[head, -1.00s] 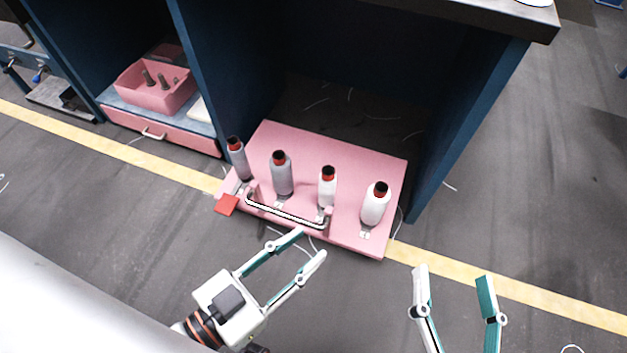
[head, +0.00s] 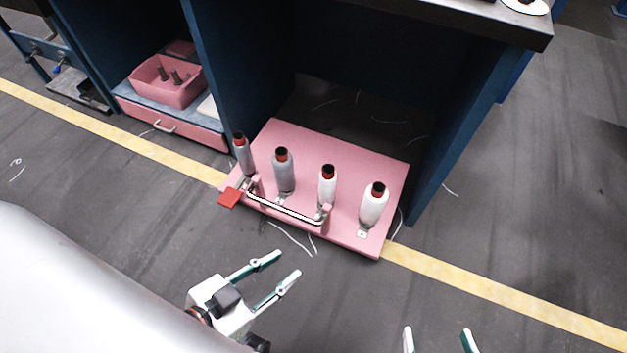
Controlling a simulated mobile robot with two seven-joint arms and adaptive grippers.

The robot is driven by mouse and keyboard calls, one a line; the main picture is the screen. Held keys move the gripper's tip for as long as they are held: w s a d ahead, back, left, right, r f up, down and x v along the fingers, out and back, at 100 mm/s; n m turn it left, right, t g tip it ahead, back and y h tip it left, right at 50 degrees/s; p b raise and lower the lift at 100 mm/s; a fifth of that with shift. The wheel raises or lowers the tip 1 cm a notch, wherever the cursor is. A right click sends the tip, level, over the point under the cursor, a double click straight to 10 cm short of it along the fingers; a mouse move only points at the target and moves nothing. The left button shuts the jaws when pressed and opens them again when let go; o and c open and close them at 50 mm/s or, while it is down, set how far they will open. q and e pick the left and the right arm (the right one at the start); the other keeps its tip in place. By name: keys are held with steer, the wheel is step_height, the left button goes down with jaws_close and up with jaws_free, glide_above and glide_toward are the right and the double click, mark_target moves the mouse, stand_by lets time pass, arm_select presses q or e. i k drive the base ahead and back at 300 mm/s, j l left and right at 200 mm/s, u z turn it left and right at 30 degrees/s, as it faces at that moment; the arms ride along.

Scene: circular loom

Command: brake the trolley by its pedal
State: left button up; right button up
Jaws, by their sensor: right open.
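The trolley is a low pink platform (head: 345,228) partly under the dark blue bench. A white bar handle (head: 284,208) runs along its front edge. A red pedal (head: 229,198) sticks out at its front left corner. Several bottles with red and black tops stand on it, including a grey one (head: 284,174) and a white one (head: 373,207). My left gripper (head: 279,268) is open and empty over the floor, in front of the trolley and apart from the pedal. My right gripper (head: 438,336) is open and empty at the bottom edge, right of the left one; only its fingers show.
A pink bin (head: 166,83) with grey parts sits on a shelf above a pink drawer (head: 172,127) at the left. A blue bench panel (head: 448,130) stands right of the trolley. A yellow line (head: 490,291) crosses the floor. Loose threads lie about.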

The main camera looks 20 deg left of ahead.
mark_target(230, 197)
steer(key=u, duration=0.4)
steer(key=i+l+u, duration=0.1)
steer(key=u, duration=0.25)
steer(key=i+u, duration=0.1)
steer(key=u, duration=0.3)
steer(key=l+u, duration=0.15)
steer(key=u, duration=0.2)
steer(key=l+z, duration=0.1)
steer(key=z, duration=0.2)
steer(key=l+z, duration=0.15)
steer(key=z, duration=0.15)
steer(key=i+z, duration=0.15)
steer(key=i, duration=0.2)
